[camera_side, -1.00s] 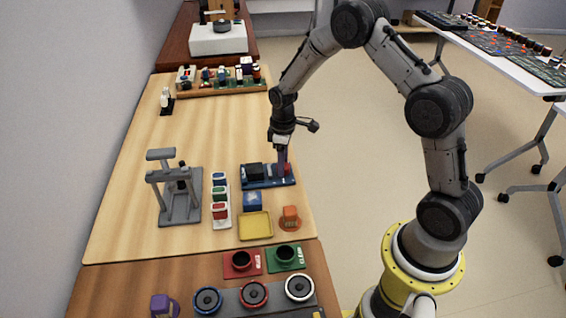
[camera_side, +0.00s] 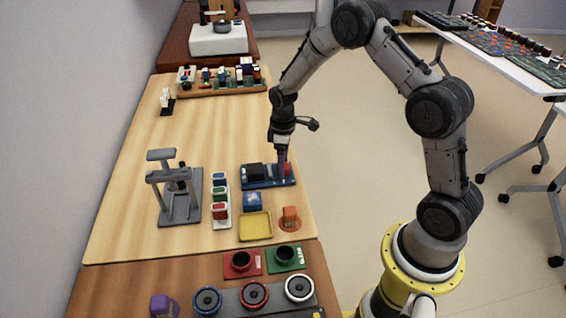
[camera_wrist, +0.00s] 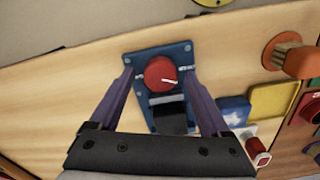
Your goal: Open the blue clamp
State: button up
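The blue clamp (camera_side: 258,184) is a blue base with a black block (camera_side: 255,170) and a red round knob (camera_side: 287,169), near the table's right edge. In the wrist view the blue base (camera_wrist: 176,54) lies below me, with the red knob (camera_wrist: 160,73), which bears a white mark, and the black block (camera_wrist: 169,116). My gripper (camera_wrist: 159,72) is open, its two purple fingers on either side of the knob with a visible gap to each side. In the side view my gripper (camera_side: 283,168) points down at the knob's end of the clamp. Whether the fingertips touch the base is unclear.
A blue box (camera_side: 253,201), a yellow tray (camera_side: 255,226) and an orange knob (camera_side: 290,214) stand close in front of the clamp. A white rack of colored blocks (camera_side: 221,211) and a grey press (camera_side: 180,205) are to the left. The table behind is mostly clear.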

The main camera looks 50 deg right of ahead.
notch_tip(320, 180, up, 14)
dwell(0.6)
jog(key=shift+f, duration=0.1)
jog(key=s+a+r+t, duration=0.2)
jog(key=s+a+r, duration=0.25)
jog(key=r, duration=0.35)
jog(key=s+a+r+t, duration=0.25)
jog(key=s+r, duration=0.35)
jog(key=r, duration=0.3)
jog(key=s+a+f+m, duration=0.1)
jog(key=s+f+m, duration=0.1)
jog(key=s, duration=0.6)
jog(key=s+a+f+m+t, duration=0.1)
jog(key=s+a+f+m, duration=0.1)
jog(key=s, duration=0.6)
jog(key=shift+f+m, duration=0.45)
jog(key=shift+m, duration=0.35)
